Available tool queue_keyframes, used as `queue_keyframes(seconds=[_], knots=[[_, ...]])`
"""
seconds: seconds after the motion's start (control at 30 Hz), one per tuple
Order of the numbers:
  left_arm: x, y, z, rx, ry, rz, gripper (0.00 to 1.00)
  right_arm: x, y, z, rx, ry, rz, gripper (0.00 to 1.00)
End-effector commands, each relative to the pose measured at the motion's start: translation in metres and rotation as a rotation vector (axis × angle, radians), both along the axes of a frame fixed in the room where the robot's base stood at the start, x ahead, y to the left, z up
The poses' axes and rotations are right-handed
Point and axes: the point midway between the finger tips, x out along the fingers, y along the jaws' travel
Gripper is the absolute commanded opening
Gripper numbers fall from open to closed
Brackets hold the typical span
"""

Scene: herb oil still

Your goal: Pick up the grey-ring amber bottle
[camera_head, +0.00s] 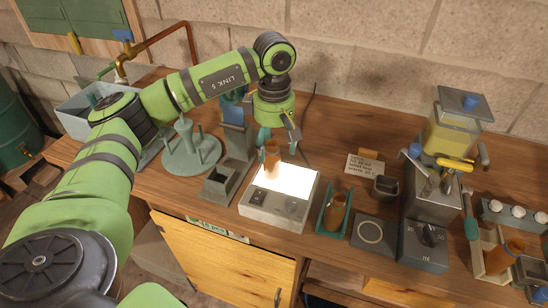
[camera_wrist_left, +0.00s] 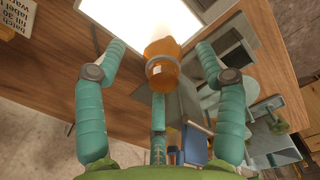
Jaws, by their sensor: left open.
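An amber bottle (camera_head: 271,160) stands on the lit white top of a light box, just below my left gripper (camera_head: 279,137). In the left wrist view the amber bottle (camera_wrist_left: 164,75) shows a grey ring (camera_wrist_left: 160,59) around it. There, my left gripper (camera_wrist_left: 161,50) is open, with one teal finger on each side of the bottle and a visible gap to both. The fingers do not touch the bottle. My right gripper is not in view.
A grey open box (camera_head: 217,186) and a teal stand (camera_head: 190,150) are close on the left. A yellow-filled apparatus (camera_head: 447,135) stands right.

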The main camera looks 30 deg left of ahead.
Motion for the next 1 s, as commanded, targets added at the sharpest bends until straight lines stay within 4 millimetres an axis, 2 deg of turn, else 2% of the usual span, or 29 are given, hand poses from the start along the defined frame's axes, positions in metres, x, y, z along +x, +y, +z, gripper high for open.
queue_keyframes(seconds=[0.1, 0.23, 0.4, 0.6, 0.77, 0.93, 0.97, 1.0], knots=[[-0.002, 0.006, -0.012, 0.002, 0.005, 0.001, 0.70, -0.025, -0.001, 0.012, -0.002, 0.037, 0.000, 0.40], [-0.001, 0.008, -0.033, 0.000, 0.003, 0.000, 0.70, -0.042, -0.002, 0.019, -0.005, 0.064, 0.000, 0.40], [-0.001, 0.008, -0.047, 0.000, -0.001, 0.000, 0.70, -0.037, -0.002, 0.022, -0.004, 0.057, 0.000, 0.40], [0.000, 0.008, -0.048, 0.000, -0.001, -0.001, 0.70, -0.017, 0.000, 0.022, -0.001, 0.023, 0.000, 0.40], [0.000, 0.008, -0.048, 0.000, -0.001, 0.000, 0.07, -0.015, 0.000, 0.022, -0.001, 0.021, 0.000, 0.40], [0.000, 0.008, -0.048, 0.000, -0.002, 0.000, 0.06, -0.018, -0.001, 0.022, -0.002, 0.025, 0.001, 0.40], [0.000, 0.008, -0.048, 0.000, -0.002, 0.000, 0.00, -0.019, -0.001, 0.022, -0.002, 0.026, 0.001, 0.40], [0.000, 0.008, -0.048, -0.001, -0.001, 0.000, 0.00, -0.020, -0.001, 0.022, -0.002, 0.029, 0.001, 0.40]])
